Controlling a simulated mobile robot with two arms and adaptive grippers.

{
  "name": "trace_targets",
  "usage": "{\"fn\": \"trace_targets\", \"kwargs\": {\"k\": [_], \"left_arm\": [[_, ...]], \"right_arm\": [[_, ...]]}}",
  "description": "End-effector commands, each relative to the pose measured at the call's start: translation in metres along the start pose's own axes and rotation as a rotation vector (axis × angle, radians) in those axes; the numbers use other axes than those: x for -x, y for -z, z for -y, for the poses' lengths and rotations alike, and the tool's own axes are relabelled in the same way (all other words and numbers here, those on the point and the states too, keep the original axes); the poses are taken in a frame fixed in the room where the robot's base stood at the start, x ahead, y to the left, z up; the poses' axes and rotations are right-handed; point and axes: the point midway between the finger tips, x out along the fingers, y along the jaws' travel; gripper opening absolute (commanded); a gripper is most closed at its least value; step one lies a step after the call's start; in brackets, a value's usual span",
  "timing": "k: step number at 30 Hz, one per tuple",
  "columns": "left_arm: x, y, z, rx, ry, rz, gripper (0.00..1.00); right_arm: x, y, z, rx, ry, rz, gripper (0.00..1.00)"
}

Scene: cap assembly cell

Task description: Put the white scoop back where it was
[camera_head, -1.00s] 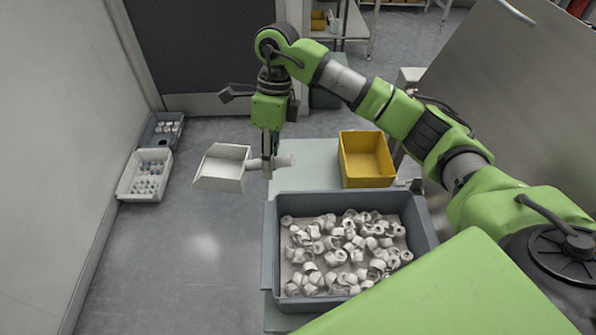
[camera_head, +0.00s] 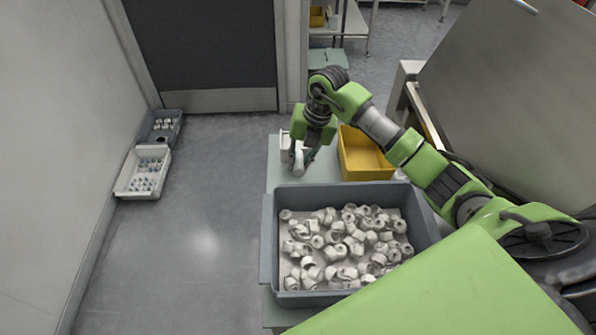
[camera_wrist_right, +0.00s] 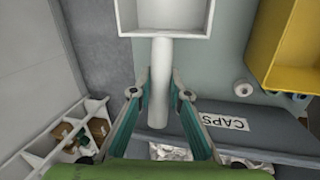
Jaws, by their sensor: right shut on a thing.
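The white scoop (camera_head: 285,142) is over the pale green table (camera_head: 283,176), to the left of the yellow bin, partly hidden by my right gripper. My right gripper (camera_head: 301,163) is shut on the scoop's handle. In the right wrist view the scoop's handle (camera_wrist_right: 160,75) runs between the two fingers of the right gripper (camera_wrist_right: 160,94), and its pan lies at the top edge, partly cut off. I cannot tell whether the scoop touches the table. My left gripper is not in view.
The yellow bin (camera_head: 362,158) stands close on the right. A grey bin (camera_head: 270,240) full of white caps, labelled CAPS in the wrist view (camera_wrist_right: 224,122), stands in front. White (camera_head: 121,187) and dark (camera_head: 147,128) trays with small parts lie at far left. The floor between is clear.

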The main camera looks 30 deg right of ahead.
Motion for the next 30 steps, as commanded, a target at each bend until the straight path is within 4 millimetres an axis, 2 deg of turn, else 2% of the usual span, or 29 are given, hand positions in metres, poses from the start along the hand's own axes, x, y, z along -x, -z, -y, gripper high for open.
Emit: {"fn": "trace_targets", "kwargs": {"k": [3, 10, 16, 26, 27, 28, 30], "left_arm": [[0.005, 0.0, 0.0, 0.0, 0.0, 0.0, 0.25], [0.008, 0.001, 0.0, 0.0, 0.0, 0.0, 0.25], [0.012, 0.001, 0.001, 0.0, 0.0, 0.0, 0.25], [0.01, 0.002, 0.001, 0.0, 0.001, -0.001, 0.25], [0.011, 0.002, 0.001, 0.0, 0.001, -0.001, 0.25], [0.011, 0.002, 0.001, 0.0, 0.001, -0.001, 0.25], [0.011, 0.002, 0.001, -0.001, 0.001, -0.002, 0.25]], "right_arm": [[-0.019, 0.001, 0.004, 0.0, -0.001, -0.002, 0.0], [-0.038, 0.002, 0.008, 0.002, -0.001, -0.002, 0.0], [-0.064, 0.002, 0.014, 0.003, -0.001, -0.001, 0.0], [-0.069, 0.001, 0.016, 0.005, -0.001, 0.001, 0.0], [-0.068, 0.002, 0.016, 0.004, 0.0, 0.0, 0.27], [-0.068, 0.002, 0.016, 0.005, 0.0, 0.0, 0.33], [-0.068, 0.002, 0.016, 0.004, 0.0, 0.0, 0.33]]}}
